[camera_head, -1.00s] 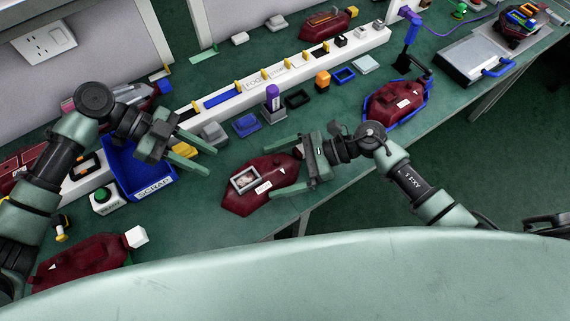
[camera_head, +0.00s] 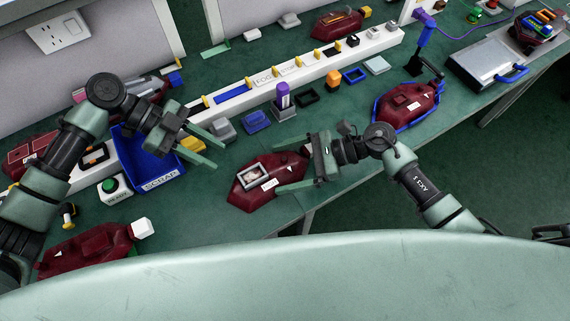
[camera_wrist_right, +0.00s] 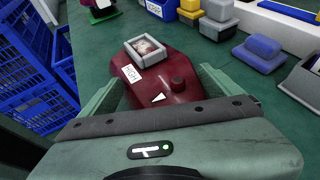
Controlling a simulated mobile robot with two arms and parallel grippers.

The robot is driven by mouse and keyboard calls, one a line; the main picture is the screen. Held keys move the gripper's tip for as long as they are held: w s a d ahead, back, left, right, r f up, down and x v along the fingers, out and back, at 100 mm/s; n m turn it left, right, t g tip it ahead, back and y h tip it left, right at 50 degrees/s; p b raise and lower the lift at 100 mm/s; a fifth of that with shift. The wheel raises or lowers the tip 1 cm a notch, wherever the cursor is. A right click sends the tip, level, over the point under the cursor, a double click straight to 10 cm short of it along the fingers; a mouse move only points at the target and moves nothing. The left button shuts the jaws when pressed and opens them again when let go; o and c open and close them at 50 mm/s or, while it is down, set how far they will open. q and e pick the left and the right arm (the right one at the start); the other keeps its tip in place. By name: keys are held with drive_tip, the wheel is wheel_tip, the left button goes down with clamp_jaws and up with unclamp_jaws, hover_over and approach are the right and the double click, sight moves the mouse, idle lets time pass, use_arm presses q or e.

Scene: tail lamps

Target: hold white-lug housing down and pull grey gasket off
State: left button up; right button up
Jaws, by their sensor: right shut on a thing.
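A dark red housing (camera_head: 262,188) lies near the table's front edge, with a labelled face up. A grey rectangular gasket (camera_head: 250,176) sits on its left end, around a pale centre; the gasket also shows in the right wrist view (camera_wrist_right: 146,49). My right gripper (camera_head: 282,170) has its fingers on both sides of the housing's right part and is shut on it. In the right wrist view the fingers flank the housing (camera_wrist_right: 172,78), clear of the gasket. My left gripper (camera_head: 219,155) is open and empty, up and left of the gasket and apart from it.
A blue SCRAP bin (camera_head: 160,183) stands beneath my left arm. Another red housing with a white block (camera_head: 142,229) lies at lower left. Grey and blue blocks (camera_head: 257,121) stand behind the held housing. A red housing in a blue frame (camera_head: 405,105) lies right.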

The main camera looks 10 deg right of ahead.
idle(0.4)
use_arm(q)
drive_tip(key=o, duration=0.5)
drive_tip(key=shift+o, duration=0.7)
drive_tip(key=shift+d+r, duration=0.1)
drive_tip(key=shift+d, duration=0.2)
wheel_tip(320, 180, up, 2)
drive_tip(key=n+g+y, duration=0.1)
drive_tip(key=n+y, duration=0.1)
drive_tip(key=y, duration=0.2)
hover_over(253, 176)
drive_tip(key=w+a, duration=0.2)
drive_tip(key=shift+s+r, duration=0.15)
drive_tip(key=shift+s, duration=0.1)
drive_tip(key=d+r+n+t+y, duration=0.4)
drive_tip(key=n+y, duration=0.3)
drive_tip(key=f, duration=0.3)
drive_tip(key=a+f, duration=0.1)
drive_tip(key=f, duration=0.3)
drive_tip(key=s+f, duration=0.1)
drive_tip(key=f, duration=0.3)
drive_tip(key=shift+s+a+f, duration=0.1)
drive_tip(key=shift+a+f, duration=0.15)
drive_tip(key=shift+a, duration=0.15)
clamp_jaws()
